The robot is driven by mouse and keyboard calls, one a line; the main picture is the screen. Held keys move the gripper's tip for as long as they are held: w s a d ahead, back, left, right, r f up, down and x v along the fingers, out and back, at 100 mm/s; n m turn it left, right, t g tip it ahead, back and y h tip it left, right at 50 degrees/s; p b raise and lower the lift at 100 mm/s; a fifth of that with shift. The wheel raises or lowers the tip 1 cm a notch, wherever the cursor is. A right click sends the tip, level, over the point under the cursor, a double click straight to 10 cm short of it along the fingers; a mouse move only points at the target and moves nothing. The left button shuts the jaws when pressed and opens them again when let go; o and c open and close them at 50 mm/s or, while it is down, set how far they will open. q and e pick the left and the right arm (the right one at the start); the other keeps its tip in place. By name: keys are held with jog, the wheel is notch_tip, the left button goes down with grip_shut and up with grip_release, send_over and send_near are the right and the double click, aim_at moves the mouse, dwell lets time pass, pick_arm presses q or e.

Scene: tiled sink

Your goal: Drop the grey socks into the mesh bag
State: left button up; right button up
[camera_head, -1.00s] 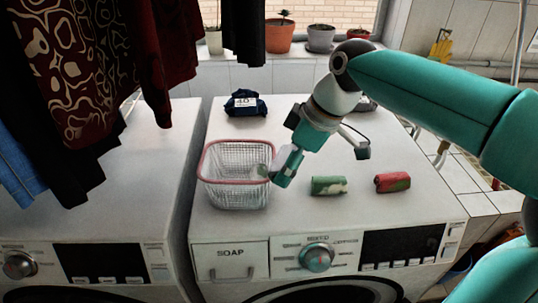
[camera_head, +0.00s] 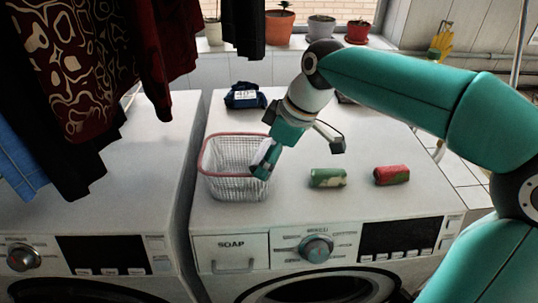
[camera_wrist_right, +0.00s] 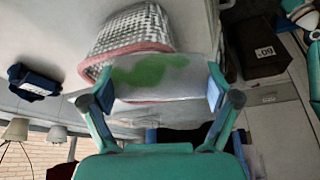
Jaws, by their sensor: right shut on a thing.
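The mesh bag (camera_head: 222,188) is a white mesh container with a pink rim. It stands open on the right-hand washing machine, and also shows at the top of the right wrist view (camera_wrist_right: 125,49). My right gripper (camera_head: 262,163) is at the bag's right side, overlapping the rim and mesh in the head view. In the right wrist view its fingers are shut on the grey socks (camera_wrist_right: 150,72), a pale grey roll with a green patch. The gripper mostly hides the socks in the head view. My left gripper is not in view.
A green roll (camera_head: 328,178) and a red roll (camera_head: 392,175) lie right of the bag. A dark blue labelled bundle (camera_head: 245,97) lies behind it. Dark clothes (camera_head: 75,90) hang at the left. Potted plants (camera_head: 280,26) stand on the sill.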

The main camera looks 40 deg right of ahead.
jog(key=o, duration=0.9)
jog(key=shift+r, duration=0.1)
jog(key=shift+r+p, duration=0.25)
jog(key=shift+p, duration=0.15)
jog(key=p+v, duration=0.1)
jog(key=v, duration=1.1)
jog(key=shift+r, duration=0.25)
